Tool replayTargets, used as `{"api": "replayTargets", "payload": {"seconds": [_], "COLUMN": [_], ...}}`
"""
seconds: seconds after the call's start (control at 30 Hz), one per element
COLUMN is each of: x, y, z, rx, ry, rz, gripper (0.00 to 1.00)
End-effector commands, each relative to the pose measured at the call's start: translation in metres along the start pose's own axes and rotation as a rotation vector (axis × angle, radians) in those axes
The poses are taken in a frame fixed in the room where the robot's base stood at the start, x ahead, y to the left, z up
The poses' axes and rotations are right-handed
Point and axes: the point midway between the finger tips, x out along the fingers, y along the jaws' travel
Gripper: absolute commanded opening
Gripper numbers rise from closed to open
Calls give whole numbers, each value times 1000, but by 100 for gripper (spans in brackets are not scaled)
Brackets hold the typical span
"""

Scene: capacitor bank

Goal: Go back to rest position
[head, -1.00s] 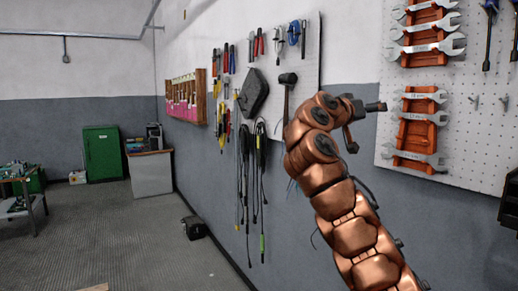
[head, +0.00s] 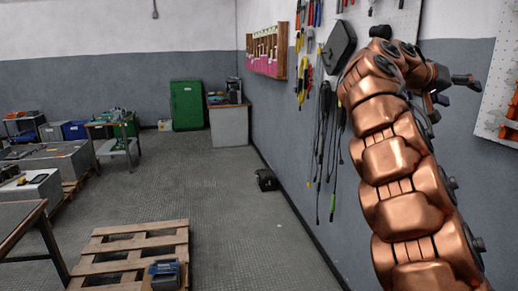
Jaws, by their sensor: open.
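My copper-coloured arm rises from the bottom right of the head view and bends over at its top. My gripper (head: 462,88) is the dark part at its end, pointing right. It is small and partly hidden behind my arm links. Its jaws are apart, and I see nothing held between them.
A wooden pallet (head: 128,252) with a blue item (head: 165,275) lies on the floor at the front left. Workbenches stand at the left. A green cabinet (head: 187,105) is at the back. A black box (head: 267,180) lies by the wall. The central floor is clear.

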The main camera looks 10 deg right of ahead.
Motion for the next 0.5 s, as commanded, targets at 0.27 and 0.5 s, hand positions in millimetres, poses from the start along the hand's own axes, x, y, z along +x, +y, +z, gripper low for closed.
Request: {"api": "replayTargets", "payload": {"seconds": [0.27,0.5], "x": [-22,-43], "y": [-5,-16], "z": [54,115], "rx": [-63,-118], "ry": [-130,-245], "rz": [-95,-214], "gripper": [71,71]}}
